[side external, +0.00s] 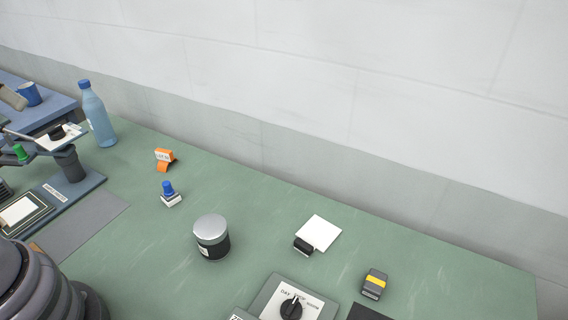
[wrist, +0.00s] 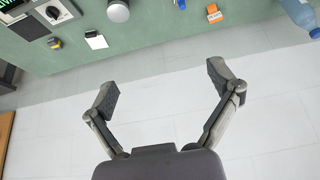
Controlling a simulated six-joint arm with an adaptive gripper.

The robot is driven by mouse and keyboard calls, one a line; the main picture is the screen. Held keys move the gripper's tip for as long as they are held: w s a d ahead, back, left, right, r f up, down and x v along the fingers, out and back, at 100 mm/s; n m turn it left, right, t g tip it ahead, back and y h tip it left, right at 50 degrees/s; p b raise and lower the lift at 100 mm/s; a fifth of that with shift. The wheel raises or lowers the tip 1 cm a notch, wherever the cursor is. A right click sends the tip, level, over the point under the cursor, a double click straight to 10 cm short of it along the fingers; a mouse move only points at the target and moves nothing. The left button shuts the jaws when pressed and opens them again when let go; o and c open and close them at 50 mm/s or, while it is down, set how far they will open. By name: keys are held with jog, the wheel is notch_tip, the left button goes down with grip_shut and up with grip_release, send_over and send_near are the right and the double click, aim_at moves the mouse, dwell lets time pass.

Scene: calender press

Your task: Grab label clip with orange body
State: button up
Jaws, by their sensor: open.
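The label clip with the orange body (side external: 164,160) stands on the green table near its back edge, between the blue bottle and a small blue-knobbed item. It also shows in the wrist view (wrist: 214,14) at the top, right of the middle. My gripper (wrist: 163,84) is open and empty, with its two fingers spread wide. In the wrist view the fingers appear over the pale wall, apart from the clip and every other object. My gripper is not visible in the side external view.
A blue bottle (side external: 97,115) stands left of the clip. The blue-knobbed item (side external: 170,194) is just in front of it. A silver-lidded black jar (side external: 211,237), a white card in a holder (side external: 318,233) and a yellow-black item (side external: 374,284) stand further right. The wall (side external: 300,90) runs behind the table.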

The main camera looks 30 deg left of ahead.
aim_at(162, 152)
jog(key=w+a+f+t+y, duration=0.1)
jog(key=w+a+f, duration=0.25)
jog(key=w, duration=0.35)
jog(key=w+a+f+t, duration=0.1)
jog(key=w+a+f, duration=0.2)
jog(key=w+f, duration=0.35)
jog(key=w+a+f+t+y, duration=0.1)
jog(key=w+a+f, duration=0.15)
jog(key=w, duration=0.55)
jog(key=a+f+n+t, duration=0.15)
jog(key=a+f, duration=0.25)
jog(key=f, duration=0.6)
jog(key=a+f+n+t, duration=0.1)
jog(key=a+f+t, duration=0.2)
jog(key=f, duration=0.8)
jog(key=shift+y, duration=0.3)
jog(key=x, duration=0.7)
jog(key=shift+w+a, duration=0.25)
jog(key=shift+w, duration=0.1)
jog(key=shift+x, duration=2.65)
jog(key=shift+a+r, duration=0.1)
jog(key=shift+a, duration=0.05)
jog(key=c, duration=1.1)
jog(key=shift+o, duration=0.2)
